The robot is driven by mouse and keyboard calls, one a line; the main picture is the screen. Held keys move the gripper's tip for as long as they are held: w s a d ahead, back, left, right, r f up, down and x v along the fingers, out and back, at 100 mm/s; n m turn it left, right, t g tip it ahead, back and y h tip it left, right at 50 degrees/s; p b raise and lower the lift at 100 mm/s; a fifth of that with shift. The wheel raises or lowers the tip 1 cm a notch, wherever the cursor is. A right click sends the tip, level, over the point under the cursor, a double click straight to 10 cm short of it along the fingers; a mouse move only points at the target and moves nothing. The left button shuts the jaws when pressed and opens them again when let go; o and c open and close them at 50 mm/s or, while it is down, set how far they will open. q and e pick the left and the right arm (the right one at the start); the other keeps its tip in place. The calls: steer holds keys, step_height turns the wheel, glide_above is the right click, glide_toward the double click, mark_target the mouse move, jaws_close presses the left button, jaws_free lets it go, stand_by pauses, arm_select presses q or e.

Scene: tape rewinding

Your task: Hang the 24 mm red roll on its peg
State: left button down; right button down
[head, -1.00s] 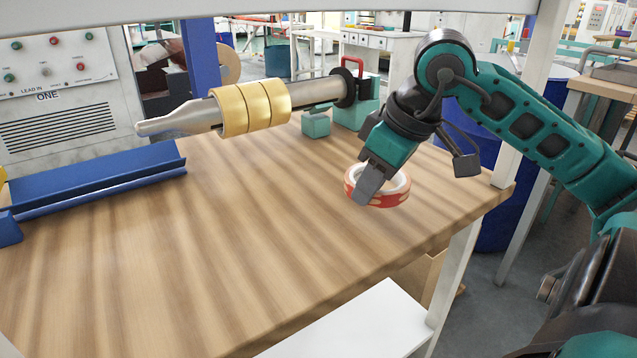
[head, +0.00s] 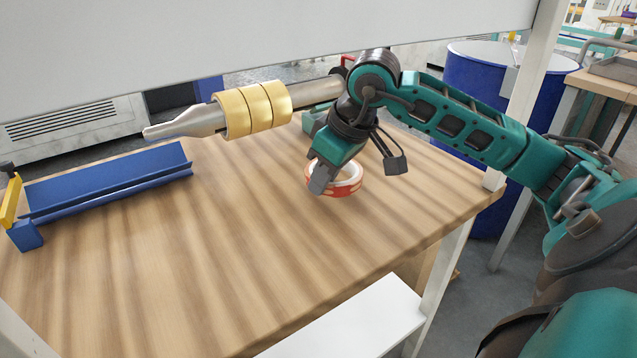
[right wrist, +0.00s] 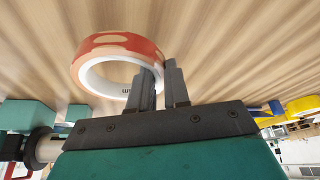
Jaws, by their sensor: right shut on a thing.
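The red roll (head: 346,186) has a white core and pale patches on its red outside. My right gripper (head: 319,186) is shut on the roll's near-left wall, holding it above the wooden table. In the right wrist view the red roll (right wrist: 95,50) shows with one finger of the right gripper (right wrist: 162,85) inside its ring and the other outside. Part of a dark mark shows on the white inner face. I cannot read the width from it. No peg is clearly visible in these views. My left gripper is not in view.
A metal shaft (head: 185,122) carrying several yellow rolls (head: 258,107) juts over the table (head: 200,250). A blue trough (head: 105,180) lies at the left. A pale panel (head: 250,35) spans the top. A white post (head: 530,80) stands at the right. The table's front middle is clear.

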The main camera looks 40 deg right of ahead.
steer(key=shift+w+a, duration=0.2)
steer(key=shift+w, duration=0.3)
step_height(320, 180, down, 3)
steer(key=shift+f+b, duration=0.15)
steer(key=shift+b, duration=0.35)
steer(key=shift+f, duration=0.15)
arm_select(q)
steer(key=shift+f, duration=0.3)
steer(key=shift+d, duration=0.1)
arm_select(e)
steer(key=shift+f, duration=0.15)
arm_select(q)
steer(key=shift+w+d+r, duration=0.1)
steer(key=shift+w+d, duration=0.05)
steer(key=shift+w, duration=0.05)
arm_select(e)
steer(key=c, duration=1.1)
jaws_free()
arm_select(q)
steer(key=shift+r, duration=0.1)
